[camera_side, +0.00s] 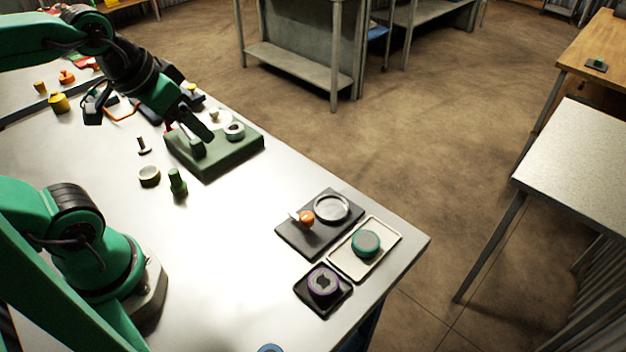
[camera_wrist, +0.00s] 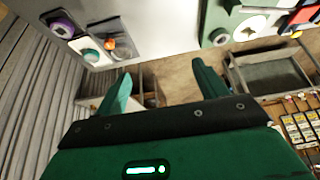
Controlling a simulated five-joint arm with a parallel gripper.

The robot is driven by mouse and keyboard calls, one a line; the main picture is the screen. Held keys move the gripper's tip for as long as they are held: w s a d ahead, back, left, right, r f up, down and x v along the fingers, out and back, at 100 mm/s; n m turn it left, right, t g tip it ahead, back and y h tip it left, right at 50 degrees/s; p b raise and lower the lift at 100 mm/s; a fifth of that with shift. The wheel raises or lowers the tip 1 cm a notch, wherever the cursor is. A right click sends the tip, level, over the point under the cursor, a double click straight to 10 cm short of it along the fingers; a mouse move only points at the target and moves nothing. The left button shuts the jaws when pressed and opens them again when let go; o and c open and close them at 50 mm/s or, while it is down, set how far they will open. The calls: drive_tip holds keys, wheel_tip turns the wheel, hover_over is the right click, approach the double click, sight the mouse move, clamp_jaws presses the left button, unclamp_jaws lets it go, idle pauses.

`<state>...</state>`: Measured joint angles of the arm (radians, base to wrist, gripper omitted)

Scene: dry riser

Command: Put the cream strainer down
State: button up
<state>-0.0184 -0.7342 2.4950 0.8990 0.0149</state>
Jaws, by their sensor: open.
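A pale, cream-white ring (camera_side: 234,130) sits on the right part of the green riser block (camera_side: 207,168). I cannot tell for sure which is the cream strainer. In the wrist view, a white disc with a star-shaped opening (camera_wrist: 250,28) and a smaller white ring (camera_wrist: 219,37) show on the green block (camera_wrist: 238,8). My gripper (camera_wrist: 162,80) is open, its two green fingers spread with nothing between them. In the side view it hangs over the block's left part.
A dark tray (camera_side: 290,237) with a ring and orange piece, a cream tray (camera_side: 384,252) with a teal round piece (camera_side: 365,243), and a black tray (camera_side: 323,308) with a purple ring stand near the right table edge. A green peg (camera_side: 177,184) and cream ring (camera_side: 149,176) stand left. The middle is clear.

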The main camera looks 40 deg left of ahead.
drive_tip(key=shift+s+d, duration=0.1)
drive_tip(key=shift+d, duration=0.15)
drive_tip(key=shift+o, duration=0.6)
drive_tip(key=shift+a, duration=0.1)
